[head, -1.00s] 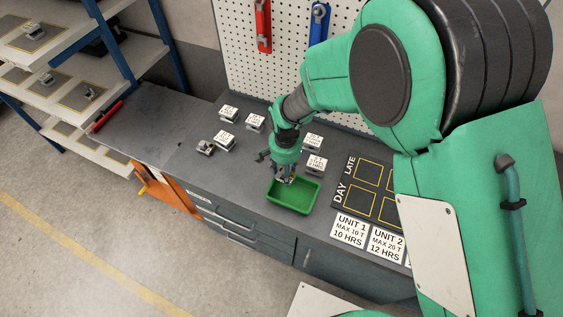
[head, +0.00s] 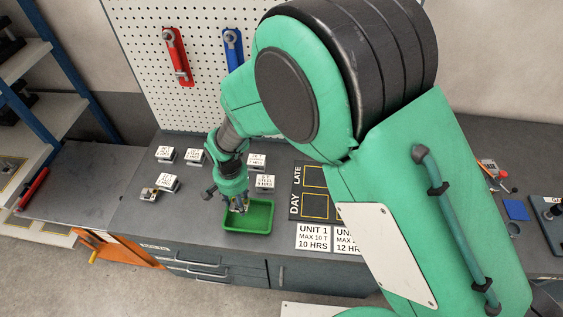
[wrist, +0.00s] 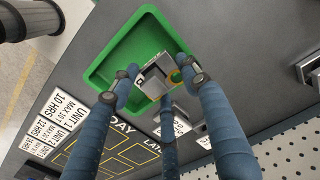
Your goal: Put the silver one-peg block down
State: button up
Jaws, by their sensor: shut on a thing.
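My gripper (head: 239,207) points down over the green tray (head: 262,229) on the grey bench. In the wrist view its blue fingers (wrist: 160,88) are closed around a silver block (wrist: 153,70), with the green tray (wrist: 105,75) behind it. A yellowish ring shows beside the block, partly behind a finger. Fingers hide part of the block, so its peg is not clear. I cannot tell whether the block touches the tray floor. Another small silver block (head: 149,194) sits at the left of the bench, apart from my gripper.
Several white label cards stand on small holders, such as one label (head: 168,182) left of the tray. A dark board marked DAY and LATE (head: 297,205) lies to the right. A pegboard (head: 150,85) rises behind.

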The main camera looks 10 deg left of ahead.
dwell(0.4)
jog(key=shift+w+d+r, duration=0.2)
jog(key=shift+w+d, duration=0.2)
jog(key=shift+w, duration=0.05)
jog(key=w+d+r+n+p, duration=0.1)
jog(key=w+d+r, duration=0.2)
jog(key=w+d, duration=0.5)
jog(key=w+d+r+p, duration=0.1)
jog(key=w+d+r, duration=0.2)
jog(key=d, duration=0.9)
jog(key=w+d+r+n+p, duration=0.1)
jog(key=w+d+r, duration=0.2)
jog(key=w+d, duration=0.5)
jog(key=w+d+r+p, duration=0.1)
jog(key=d+r, duration=0.1)
jog(key=d, duration=1)
jog(key=d+r, duration=0.3)
jog(key=d, duration=0.9)
jog(key=w+d+f+m+p, duration=0.1)
jog(key=w+d+f, duration=0.3)
jog(key=w+d, duration=0.7)
jog(key=w+d+f+p, duration=0.1)
jog(key=w+d+f, duration=0.4)
jog(key=w+d, duration=0.7)
jog(key=shift+w+d+m, duration=0.25)
jog(key=shift+d+m, duration=0.15)
jog(key=shift+d, duration=1.55)
